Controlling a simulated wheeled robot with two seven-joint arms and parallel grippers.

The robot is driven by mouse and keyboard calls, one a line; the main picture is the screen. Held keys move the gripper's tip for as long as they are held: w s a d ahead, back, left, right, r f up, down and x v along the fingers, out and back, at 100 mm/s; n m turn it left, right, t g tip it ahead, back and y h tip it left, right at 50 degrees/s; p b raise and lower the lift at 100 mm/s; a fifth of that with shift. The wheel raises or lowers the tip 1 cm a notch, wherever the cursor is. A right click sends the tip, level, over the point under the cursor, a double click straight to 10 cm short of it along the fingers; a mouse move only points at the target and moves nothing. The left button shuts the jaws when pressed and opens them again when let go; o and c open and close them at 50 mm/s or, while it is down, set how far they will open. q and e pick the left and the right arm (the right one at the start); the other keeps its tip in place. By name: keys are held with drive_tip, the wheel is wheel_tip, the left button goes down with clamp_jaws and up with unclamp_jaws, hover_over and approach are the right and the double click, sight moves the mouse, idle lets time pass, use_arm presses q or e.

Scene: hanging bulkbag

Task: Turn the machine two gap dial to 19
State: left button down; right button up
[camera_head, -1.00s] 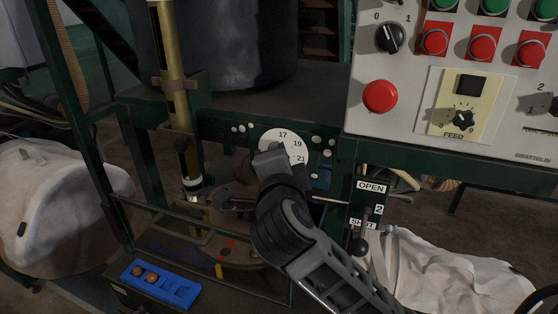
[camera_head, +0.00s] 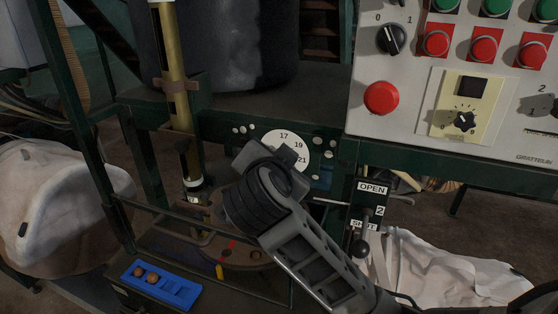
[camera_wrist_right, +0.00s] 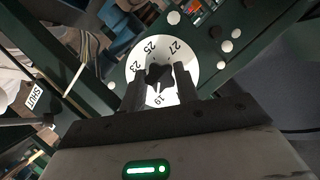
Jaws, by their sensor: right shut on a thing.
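In the right wrist view the dial plate (camera_wrist_right: 190,65) shows 27, 25, 23 and 19 around a black knob (camera_wrist_right: 158,75). My right gripper (camera_wrist_right: 160,82) is shut on this knob, one finger on each side. It also shows in the head view (camera_head: 287,160) over the dial. I cannot make out clearly where the knob points. My left gripper is not in view.
Right of the dial is a lever (camera_head: 364,235) between OPEN and SHUT labels, marked 2. A grey control panel (camera_head: 410,120) with red and green buttons and a FEED dial stands at upper right. A brass-coloured tube (camera_head: 172,95) and a blue tray (camera_head: 180,292) are on the left.

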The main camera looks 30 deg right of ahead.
idle(0.4)
drive_tip(key=o, duration=1)
drive_tip(key=v, duration=1.6)
drive_tip(key=shift+d, duration=0.1)
drive_tip(key=shift+f, duration=0.1)
